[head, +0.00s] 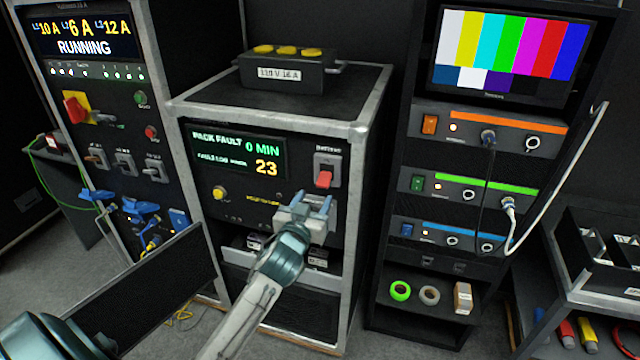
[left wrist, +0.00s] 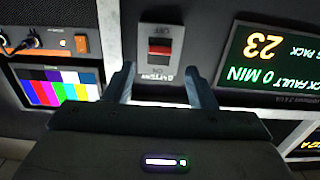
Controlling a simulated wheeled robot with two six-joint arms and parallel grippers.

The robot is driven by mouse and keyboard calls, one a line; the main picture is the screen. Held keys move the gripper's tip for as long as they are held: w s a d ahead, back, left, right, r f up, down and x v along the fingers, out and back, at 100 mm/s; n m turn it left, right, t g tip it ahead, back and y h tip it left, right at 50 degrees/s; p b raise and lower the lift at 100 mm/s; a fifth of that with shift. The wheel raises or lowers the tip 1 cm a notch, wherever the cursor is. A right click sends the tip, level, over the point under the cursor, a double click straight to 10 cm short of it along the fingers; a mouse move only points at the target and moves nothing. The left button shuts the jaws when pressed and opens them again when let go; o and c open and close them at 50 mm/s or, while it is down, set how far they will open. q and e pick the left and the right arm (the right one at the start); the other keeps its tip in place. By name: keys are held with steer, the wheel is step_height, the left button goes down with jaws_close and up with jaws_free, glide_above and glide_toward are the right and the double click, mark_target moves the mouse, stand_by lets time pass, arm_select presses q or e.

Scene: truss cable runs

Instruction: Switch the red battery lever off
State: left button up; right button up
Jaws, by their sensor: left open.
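The red battery lever (head: 324,179) sits on a light switch plate at the upper right of the pack cabinet's front. In the head view, its red handle shows in the lower part of the plate. In the left wrist view, which is upside down, the red lever (left wrist: 159,48) shows beyond the fingers, with a battery label on the plate's near side. My left gripper (head: 315,201) is open and empty, just below and in front of the plate. Its fingers (left wrist: 159,72) straddle the label side in the wrist view, apparently apart from the lever. My right gripper is not in view.
The pack display (head: 238,153) reads PACK FAULT, 0 MIN and 23. A yellow knob (head: 220,192) is below it. A box with yellow buttons (head: 288,70) stands on top. A rack with coloured panels (head: 488,130) and hanging cables is to the right; a power cabinet (head: 85,45) is left.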

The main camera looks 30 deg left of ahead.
mark_target(322, 185)
arm_select(q)
steer(key=shift+p+x, duration=0.75)
steer(key=shift+x, duration=2)
steer(key=c, duration=1)
steer(key=f+t+b, duration=0.1)
steer(key=b, duration=0.8)
steer(key=shift+w+t, duration=0.15)
steer(key=shift+t, duration=0.25)
steer(key=o, duration=1)
